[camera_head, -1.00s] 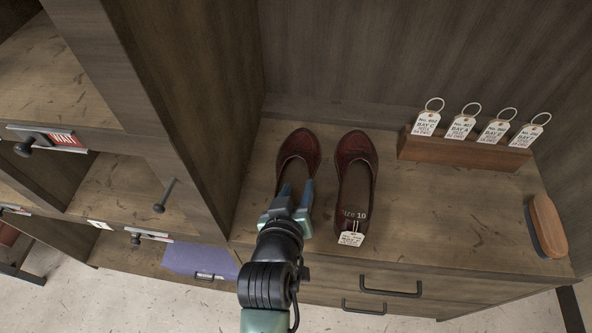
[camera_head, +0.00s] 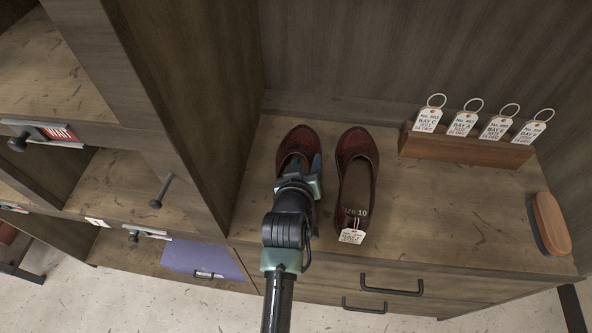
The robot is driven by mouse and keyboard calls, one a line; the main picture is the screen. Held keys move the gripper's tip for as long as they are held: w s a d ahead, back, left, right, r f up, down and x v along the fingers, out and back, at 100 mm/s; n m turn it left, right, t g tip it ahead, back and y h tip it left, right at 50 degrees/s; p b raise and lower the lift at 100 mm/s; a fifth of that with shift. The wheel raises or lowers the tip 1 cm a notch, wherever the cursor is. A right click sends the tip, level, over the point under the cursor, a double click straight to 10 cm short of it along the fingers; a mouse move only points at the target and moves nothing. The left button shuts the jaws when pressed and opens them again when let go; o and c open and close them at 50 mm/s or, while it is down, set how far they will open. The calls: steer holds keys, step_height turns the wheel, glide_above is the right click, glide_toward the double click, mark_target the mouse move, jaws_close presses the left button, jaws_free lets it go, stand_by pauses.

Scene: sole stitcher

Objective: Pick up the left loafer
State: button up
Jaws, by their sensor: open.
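The left loafer (camera_head: 298,142) is dark red-brown and stands on the wooden counter with its toe toward the back wall. My gripper (camera_head: 301,172) is open and over this loafer, its fingers at the shoe's opening. My gripper and arm hide the loafer's heel and most of its rear. I cannot tell whether the fingers touch the shoe. The right loafer (camera_head: 357,150) stands close beside it on the right, with a white size tag (camera_head: 351,236) at its heel.
A wooden block (camera_head: 465,150) with several white tags stands at the back right. A brush (camera_head: 549,225) lies at the right edge. A tall shelf unit (camera_head: 150,90) stands close on the left. The counter (camera_head: 455,205) between the right loafer and the brush is clear.

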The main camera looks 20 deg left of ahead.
jaws_close()
stand_by(1.3)
steer(key=shift+r, duration=0.1)
